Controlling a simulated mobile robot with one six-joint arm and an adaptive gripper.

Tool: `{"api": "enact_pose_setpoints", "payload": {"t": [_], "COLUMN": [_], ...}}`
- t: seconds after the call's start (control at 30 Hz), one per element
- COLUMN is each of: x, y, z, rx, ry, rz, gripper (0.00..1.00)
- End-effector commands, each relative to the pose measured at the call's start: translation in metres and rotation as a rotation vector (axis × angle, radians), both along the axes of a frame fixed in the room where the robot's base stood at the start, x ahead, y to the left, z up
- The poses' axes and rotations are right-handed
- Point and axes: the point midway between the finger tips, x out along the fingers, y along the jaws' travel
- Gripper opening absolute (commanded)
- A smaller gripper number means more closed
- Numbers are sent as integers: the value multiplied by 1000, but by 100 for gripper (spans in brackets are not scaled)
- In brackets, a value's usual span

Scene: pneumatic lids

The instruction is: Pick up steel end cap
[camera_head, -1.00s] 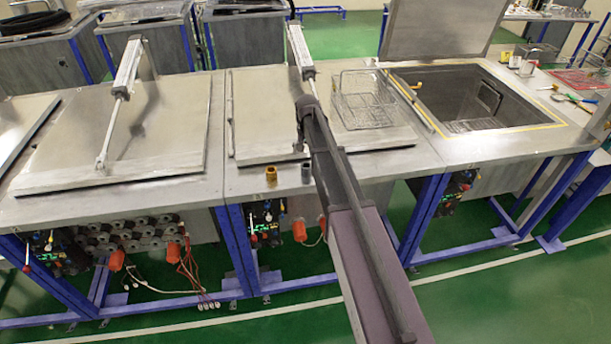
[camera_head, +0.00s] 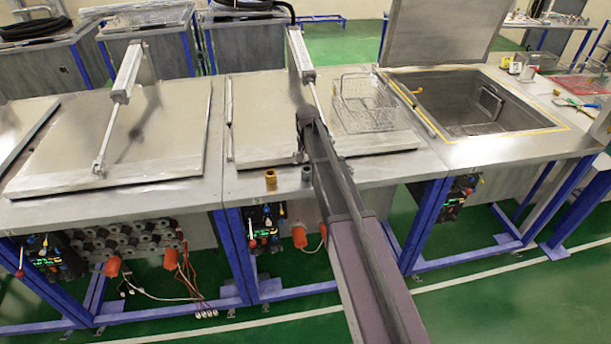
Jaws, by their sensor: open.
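A small grey steel end cap (camera_head: 307,173) stands upright on the front edge strip of the middle steel bench. A brass-coloured cap (camera_head: 270,179) stands to its left, a short gap away. My gripper (camera_head: 300,157) is small and dark in the picture, just behind and slightly left of the steel end cap, at the front edge of the middle lid. My arm partly hides it. It is open, and nothing shows between its fingers. I cannot tell its exact height or whether it touches anything.
The middle lid (camera_head: 262,125) is closed, with a pneumatic cylinder (camera_head: 300,55) and a wire basket (camera_head: 365,105) on it. The left lid (camera_head: 150,130) is also closed. The right tank (camera_head: 465,100) is open. The bench strip left of the brass cap is clear.

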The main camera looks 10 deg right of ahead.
Motion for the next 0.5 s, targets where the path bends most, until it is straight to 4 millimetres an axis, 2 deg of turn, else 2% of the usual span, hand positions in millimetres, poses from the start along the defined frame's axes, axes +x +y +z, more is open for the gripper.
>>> {"api": "enact_pose_setpoints", "payload": {"t": [0.5], "x": [2], "y": [2], "z": [-40], "rx": [0], "ry": [0], "rz": [0], "gripper": [98]}}
